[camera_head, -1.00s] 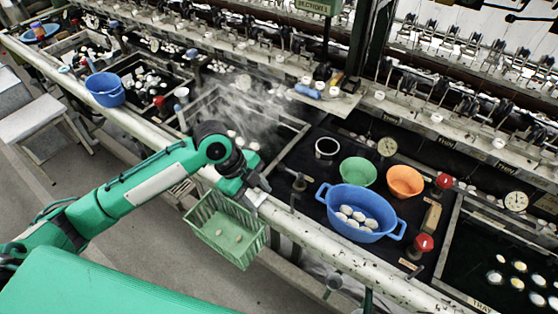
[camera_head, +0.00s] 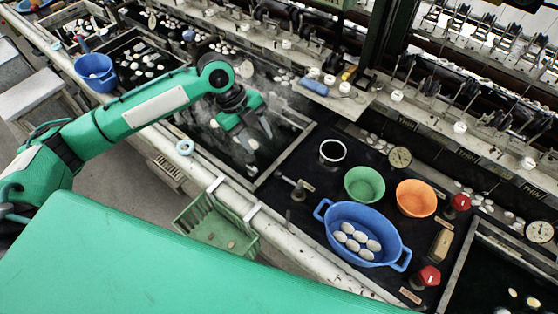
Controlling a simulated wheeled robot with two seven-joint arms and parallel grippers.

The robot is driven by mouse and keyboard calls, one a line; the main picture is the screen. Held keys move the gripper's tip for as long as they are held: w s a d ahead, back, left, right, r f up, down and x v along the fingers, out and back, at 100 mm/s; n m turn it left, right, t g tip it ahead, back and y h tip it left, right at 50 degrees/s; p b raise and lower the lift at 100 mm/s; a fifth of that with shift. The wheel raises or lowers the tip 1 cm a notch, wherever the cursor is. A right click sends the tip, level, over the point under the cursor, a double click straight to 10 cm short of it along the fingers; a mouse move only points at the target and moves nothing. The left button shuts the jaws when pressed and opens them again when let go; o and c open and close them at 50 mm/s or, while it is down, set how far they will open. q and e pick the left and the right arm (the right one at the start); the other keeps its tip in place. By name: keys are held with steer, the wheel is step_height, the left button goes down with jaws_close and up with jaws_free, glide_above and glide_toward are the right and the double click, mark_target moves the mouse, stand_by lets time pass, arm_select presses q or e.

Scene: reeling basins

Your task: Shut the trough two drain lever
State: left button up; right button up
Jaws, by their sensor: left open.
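My left gripper (camera_head: 257,136) hangs over the steaming trough (camera_head: 283,157), its two grey fingers apart and nothing seen between them. A small metal lever (camera_head: 297,187) with a tag beside it stands on the dark counter just right of that trough. It is below and right of the gripper, apart from it. I cannot read its tag, so I cannot tell whether it is the trough two drain lever. Red knobs (camera_head: 429,275) and (camera_head: 460,201) stand farther right. My right gripper is not in view.
A blue two-handled basin (camera_head: 340,217) with white cocoons, a green bowl (camera_head: 364,184) and an orange bowl (camera_head: 416,198) crowd the counter right of the lever. A green basket (camera_head: 205,222) hangs on the front rail. Reeling machinery (camera_head: 460,127) runs along the back.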

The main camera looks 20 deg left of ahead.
arm_select(q)
steer(key=p, duration=0.1)
glide_toward(277, 171)
steer(key=f, duration=0.1)
steer(key=p+x, duration=0.1)
steer(key=x, duration=0.5)
steer(key=shift+d+f+p, duration=0.2)
steer(key=shift+d+p, duration=0.15)
steer(key=shift+d, duration=0.1)
steer(key=shift+s+d+f, duration=0.1)
steer(key=shift+d+f, duration=0.15)
steer(key=shift+f, duration=0.55)
steer(key=shift+c, duration=0.5)
jaws_close()
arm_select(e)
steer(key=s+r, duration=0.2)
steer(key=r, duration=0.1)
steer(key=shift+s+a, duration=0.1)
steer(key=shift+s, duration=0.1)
